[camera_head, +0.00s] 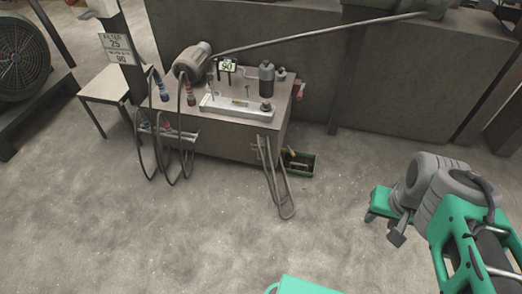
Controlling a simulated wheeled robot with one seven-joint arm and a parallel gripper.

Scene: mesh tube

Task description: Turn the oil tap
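A grey-brown metal oil cart (225,140) stands at the upper left of the view. A small red handle-like part (300,90) sticks out from its right side near the top and may be the oil tap; it is too small to be sure. Red (190,95) and blue (163,92) hose fittings hang at the cart's left. My arm comes in at the lower right, grey and green. My gripper (392,222) seems to be at its left end, over bare floor, well apart from the cart. I cannot make out whether its fingers are open.
A motor (193,60), a dark bottle (266,77) and a metal tray (237,107) are on the cart top. A bent handle (286,195) and a small box (300,163) are in front and beside it. A grey bench (400,90) stands behind. The middle floor is clear.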

